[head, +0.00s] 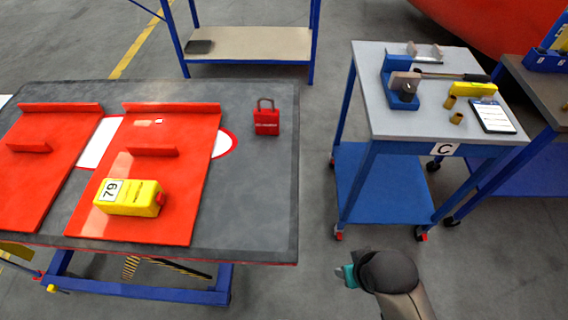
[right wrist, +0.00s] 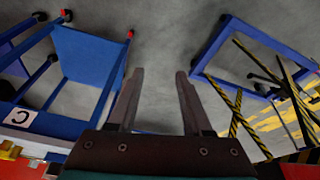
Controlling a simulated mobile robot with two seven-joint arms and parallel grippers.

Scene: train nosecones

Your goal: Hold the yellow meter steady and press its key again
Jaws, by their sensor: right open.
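A yellow box-shaped device (head: 130,197) lies on the right red panel (head: 185,120) on the dark table. It has a white label reading 79 and a red part at its right end. A smaller yellow device (head: 473,90) lies on the grey top of the cart marked C; I cannot tell for sure which of the two is the meter, and no key is clear on either. My right gripper (right wrist: 160,80) is open and empty, pointing over bare floor in the right wrist view. In the head view my right arm reaches in at the bottom, apart from both devices. My left gripper is not in view.
A red padlock (head: 266,120) stands on the dark table (head: 262,190). Cart C (head: 380,118) also holds a blue fixture (head: 398,85) with a long-handled tool, small brass pieces (head: 453,110) and a phone-like device (head: 492,116). Open floor lies between table and cart.

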